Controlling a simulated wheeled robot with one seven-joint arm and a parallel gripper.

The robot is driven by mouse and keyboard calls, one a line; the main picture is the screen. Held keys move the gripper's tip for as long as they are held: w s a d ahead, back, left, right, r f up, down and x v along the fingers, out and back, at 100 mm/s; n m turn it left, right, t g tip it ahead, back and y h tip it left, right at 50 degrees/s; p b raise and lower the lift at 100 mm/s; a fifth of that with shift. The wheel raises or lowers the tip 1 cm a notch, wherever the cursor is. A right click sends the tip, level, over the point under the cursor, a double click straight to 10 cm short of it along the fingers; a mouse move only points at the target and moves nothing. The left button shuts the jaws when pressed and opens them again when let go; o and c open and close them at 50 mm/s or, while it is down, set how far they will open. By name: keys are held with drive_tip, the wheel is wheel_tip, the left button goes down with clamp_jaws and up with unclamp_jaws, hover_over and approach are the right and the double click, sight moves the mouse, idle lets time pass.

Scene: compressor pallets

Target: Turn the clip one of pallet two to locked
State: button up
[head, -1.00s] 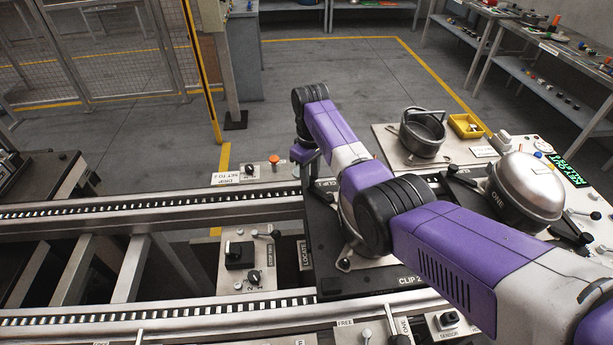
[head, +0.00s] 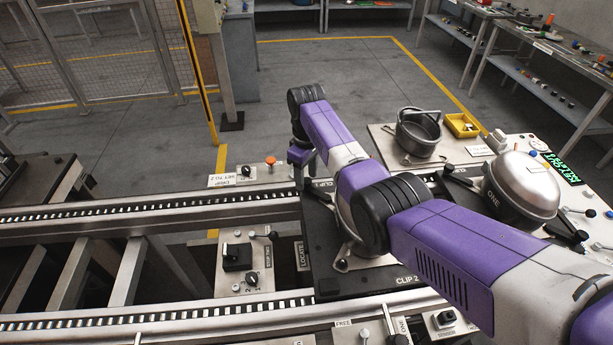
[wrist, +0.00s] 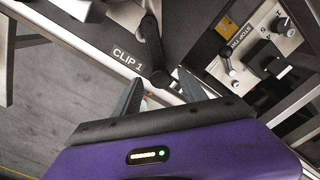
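Clip one is a black lever with a round knob-like end (wrist: 158,78), beside the "CLIP 1" label (wrist: 127,58) in the wrist view. Its arm runs up the picture from that end. My gripper (wrist: 160,77) is open, one finger on each side of the lever's lower end. I cannot tell whether either finger touches it. In the head view the dark pallet (head: 335,284) carries a "CLIP 2" label and lies largely under my arm.
A silver dome marked "ONE" (head: 522,190) stands right of my arm. A metal pot (head: 420,132) and a yellow bin (head: 461,125) sit behind it. A control plate with black knobs (head: 240,260) lies left of the pallet, between the conveyor rails (head: 150,205).

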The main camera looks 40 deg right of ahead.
drive_tip(key=shift+r+b, duration=0.4)
drive_tip(key=shift+r, duration=3.45)
